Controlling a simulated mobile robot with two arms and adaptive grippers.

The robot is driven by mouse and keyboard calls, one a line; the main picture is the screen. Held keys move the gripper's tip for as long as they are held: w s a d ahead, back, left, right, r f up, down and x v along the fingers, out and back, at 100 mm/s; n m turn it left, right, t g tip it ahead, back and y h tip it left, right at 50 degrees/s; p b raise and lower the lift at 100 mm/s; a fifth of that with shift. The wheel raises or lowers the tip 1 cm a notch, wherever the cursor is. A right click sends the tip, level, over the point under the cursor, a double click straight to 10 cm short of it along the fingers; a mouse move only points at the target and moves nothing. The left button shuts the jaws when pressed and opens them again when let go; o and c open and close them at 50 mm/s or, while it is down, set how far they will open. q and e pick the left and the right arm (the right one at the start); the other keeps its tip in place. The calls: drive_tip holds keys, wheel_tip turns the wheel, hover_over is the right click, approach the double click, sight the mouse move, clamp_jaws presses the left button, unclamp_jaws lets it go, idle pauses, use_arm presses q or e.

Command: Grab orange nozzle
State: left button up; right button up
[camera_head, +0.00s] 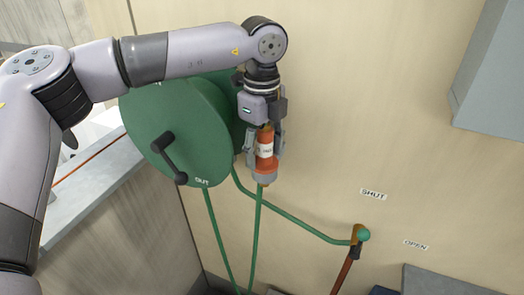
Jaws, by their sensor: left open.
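The orange nozzle (266,152) hangs upright in front of the beige wall, with a pale label on its side and a green hose running down from its lower end. My left gripper (264,147) comes down over it from above. Its fingers stand on both sides of the nozzle and are open. Whether they touch it I cannot tell. The nozzle's upper end is partly hidden by the gripper. My right gripper is not in view.
A green hose reel (180,130) with a black crank is close on the left of the gripper. A green hose leads to a pipe fitting (360,234) at the lower right. A grey box (495,75) is at the upper right. The wall between is clear, with SHUT (373,194) and OPEN (415,245) labels.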

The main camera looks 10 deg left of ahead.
use_arm(q)
drive_tip(key=shift+d, duration=0.1)
drive_tip(key=shift+c, duration=0.5)
drive_tip(key=shift+c, duration=0.7)
clamp_jaws()
